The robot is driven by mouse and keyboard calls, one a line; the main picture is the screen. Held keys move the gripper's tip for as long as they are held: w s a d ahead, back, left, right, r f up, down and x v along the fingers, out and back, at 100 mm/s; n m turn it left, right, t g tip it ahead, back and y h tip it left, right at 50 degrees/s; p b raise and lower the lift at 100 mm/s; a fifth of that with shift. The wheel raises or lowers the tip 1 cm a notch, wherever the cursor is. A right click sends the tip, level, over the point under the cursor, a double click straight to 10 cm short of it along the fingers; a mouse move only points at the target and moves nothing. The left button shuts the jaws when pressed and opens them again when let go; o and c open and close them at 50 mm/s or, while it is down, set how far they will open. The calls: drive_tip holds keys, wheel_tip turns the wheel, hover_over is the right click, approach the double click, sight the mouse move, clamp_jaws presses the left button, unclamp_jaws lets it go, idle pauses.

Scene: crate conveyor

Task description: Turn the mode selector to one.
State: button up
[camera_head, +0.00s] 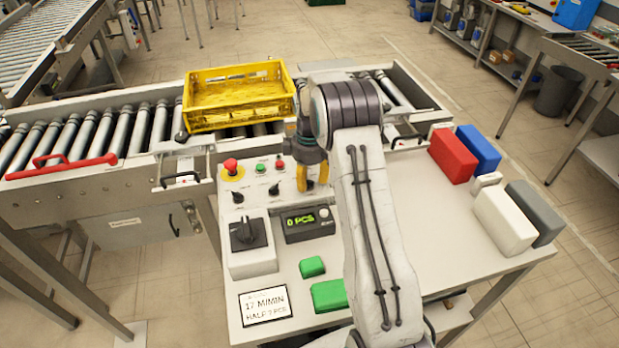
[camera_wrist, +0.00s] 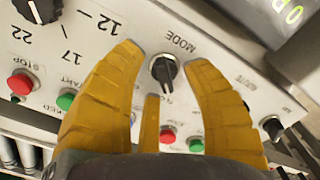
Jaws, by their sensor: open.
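The mode selector (camera_wrist: 163,68) is a small round black knob under the printed word MODE, on a pale panel, in the wrist view. A pale pointer line on it runs towards the bottom of that picture. The yellow fingers of my gripper (camera_wrist: 165,78) spread open on both sides of the knob, with a third yellow part below it. I see no clear contact with it. In the head view, my gripper (camera_head: 302,178) hangs over the control panel (camera_head: 228,183) and hides part of it. I cannot tell which of its small knobs there is the selector.
Behind is a yellow crate (camera_head: 240,95) on the roller conveyor (camera_head: 140,125). Coloured blocks (camera_head: 505,217) lie at the right.

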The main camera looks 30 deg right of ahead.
drive_tip(key=shift+c, duration=0.3)
clamp_jaws()
drive_tip(key=shift+m, duration=0.3)
drive_tip(key=m+b, duration=0.1)
drive_tip(key=m, duration=0.2)
drive_tip(key=shift+f+m+b, duration=0.1)
drive_tip(key=shift+m+b, duration=0.2)
drive_tip(key=m+b, duration=0.1)
drive_tip(key=m, duration=0.3)
drive_tip(key=shift+s, duration=0.15)
drive_tip(key=m, duration=0.5)
drive_tip(key=shift+s+b, duration=0.1)
drive_tip(key=shift+b, duration=0.25)
drive_tip(key=shift+s+m, duration=0.1)
drive_tip(key=shift+m, duration=2.2)
